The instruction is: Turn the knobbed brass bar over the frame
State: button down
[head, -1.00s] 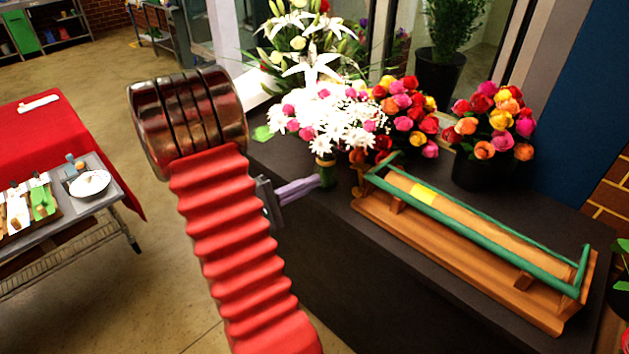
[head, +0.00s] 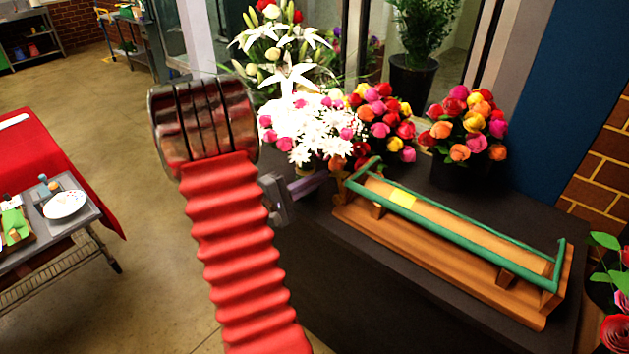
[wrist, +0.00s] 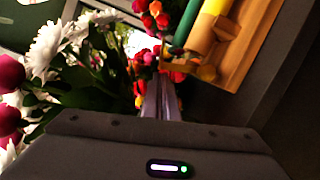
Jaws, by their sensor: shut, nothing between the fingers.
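A wooden frame (head: 440,262) lies on the dark counter, holding a tan roll (head: 460,228) with a yellow patch. A green bar (head: 455,243) runs along its near side, with bent ends; it looks green rather than brass. My gripper (head: 326,178) is shut and empty, just left of the frame's left end, among the flowers.
White flowers (head: 322,132) stand close behind my gripper and fill the wrist view's left side. Rose bunches (head: 470,125) stand behind the frame. The dark counter (head: 350,275) is bare in front. A red-covered table (head: 50,165) and a cart (head: 85,212) stand left.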

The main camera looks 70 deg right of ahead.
jog(key=shift+s+a+r+m, duration=0.3)
jog(key=shift+s+m, duration=0.2)
jog(key=shift+m, duration=0.1)
jog(key=shift+s+a+r+m, duration=0.15)
jog(key=shift+s+r+m, duration=0.15)
jog(key=shift+s+m, duration=0.25)
jog(key=v, duration=1)
jog(key=shift+r, duration=0.3)
jog(key=shift+w, duration=0.15)
